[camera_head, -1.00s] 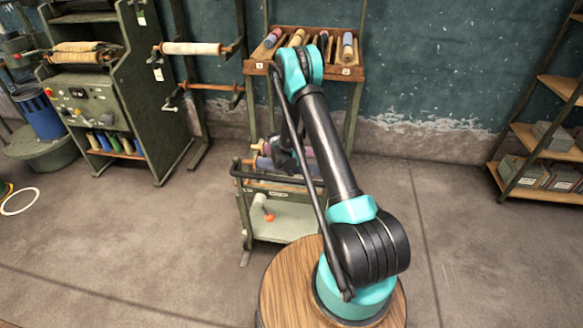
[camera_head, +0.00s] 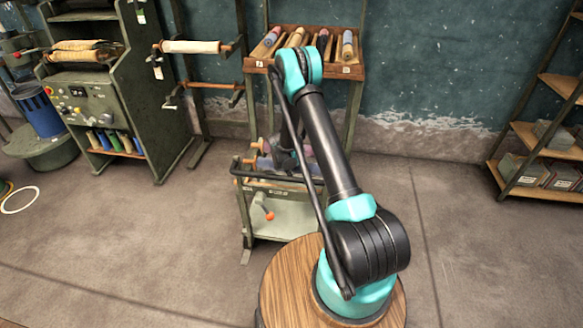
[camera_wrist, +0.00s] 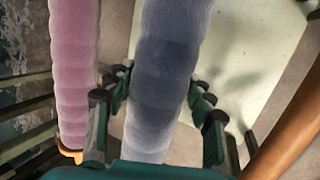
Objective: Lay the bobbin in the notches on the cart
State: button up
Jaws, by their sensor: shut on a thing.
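In the wrist view my gripper (camera_wrist: 160,103) is shut on a blue-grey bobbin (camera_wrist: 164,62), its dark fingers on either side of the wrapped body. The bobbin runs lengthwise up the picture. A pink bobbin (camera_wrist: 73,65) lies roughly parallel to its left, apart from it. In the head view the cart (camera_head: 284,222) stands below the wall rack, with a dark rail along its front. My arm covers part of the cart, and the gripper's hold is hard to make out there. I cannot clearly see the cart's notches.
A wall rack (camera_head: 258,63) with several bobbins stands above and behind the cart. A green machine (camera_head: 97,95) with a mounted roll (camera_head: 190,47) is at left. Wooden shelves (camera_head: 530,135) stand at right. The floor between is clear. An orange-brown bar (camera_wrist: 292,135) is close at right in the wrist view.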

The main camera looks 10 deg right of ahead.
jog(key=shift+f, duration=0.1)
dwell(0.3)
jog(key=o, duration=1.7)
jog(key=shift+c, duration=0.2)
jog(key=v, duration=1.2)
